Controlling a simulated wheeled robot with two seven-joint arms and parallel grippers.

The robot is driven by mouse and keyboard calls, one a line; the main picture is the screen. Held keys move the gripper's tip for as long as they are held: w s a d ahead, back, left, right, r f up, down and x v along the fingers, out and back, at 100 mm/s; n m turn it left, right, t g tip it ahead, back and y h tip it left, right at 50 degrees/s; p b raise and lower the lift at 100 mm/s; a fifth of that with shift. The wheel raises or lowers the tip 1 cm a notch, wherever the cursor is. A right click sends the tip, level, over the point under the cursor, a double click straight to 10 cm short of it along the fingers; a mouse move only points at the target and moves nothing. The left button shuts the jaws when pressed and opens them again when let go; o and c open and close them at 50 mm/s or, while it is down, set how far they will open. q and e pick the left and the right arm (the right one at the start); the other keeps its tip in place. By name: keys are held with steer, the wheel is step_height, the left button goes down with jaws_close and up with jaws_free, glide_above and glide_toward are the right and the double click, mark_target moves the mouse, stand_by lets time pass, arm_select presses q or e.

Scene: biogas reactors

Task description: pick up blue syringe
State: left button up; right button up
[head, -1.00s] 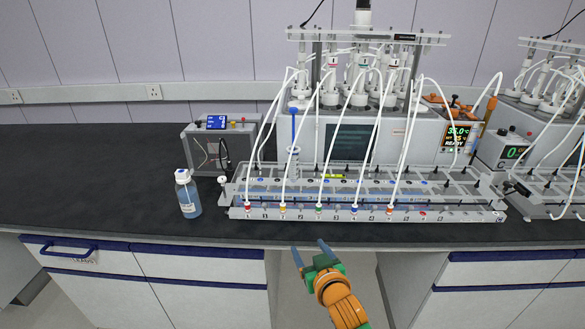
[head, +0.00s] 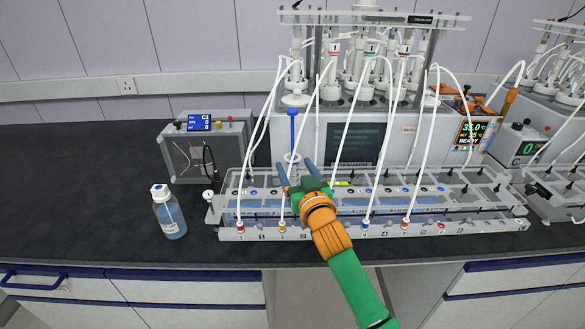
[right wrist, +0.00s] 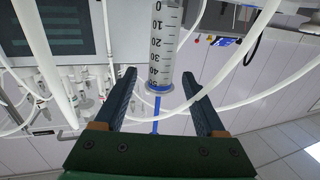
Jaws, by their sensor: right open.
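The blue syringe (head: 294,124) stands upright at the back left of the clear tube rack, with its blue plunger up and a clear barrel below. My right gripper (head: 295,168) is open in front of the syringe, its two dark fingers to either side of the barrel in the picture. The syringe's lower part is hidden behind the gripper. My left gripper is out of view.
The clear rack (head: 470,228) spans the bench front, with white tubes looping over it. A bottle of blue liquid (head: 170,218) and a small pump box (head: 180,155) stand left. The reactor unit (head: 395,150) is behind. The far left bench is clear.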

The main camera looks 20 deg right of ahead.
mark_target(293, 158)
steer(key=w, duration=0.2)
steer(key=shift+w+f, duration=0.35)
steer(key=shift+s+r, duration=0.15)
steer(key=shift+s, duration=0.1)
steer(key=c, duration=0.6)
jaws_close()
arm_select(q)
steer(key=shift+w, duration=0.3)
arm_select(e)
steer(key=shift+r, duration=0.35)
step_height(293, 158, up, 3)
steer(key=shift+s+r+b, duration=0.1)
steer(key=shift+s+b, duration=0.05)
steer(key=shift+b, duration=0.15)
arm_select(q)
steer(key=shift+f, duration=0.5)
arm_select(e)
steer(key=s+a+r, duration=0.4)
steer(key=s+r, duration=0.5)
steer(key=s, duration=0.4)
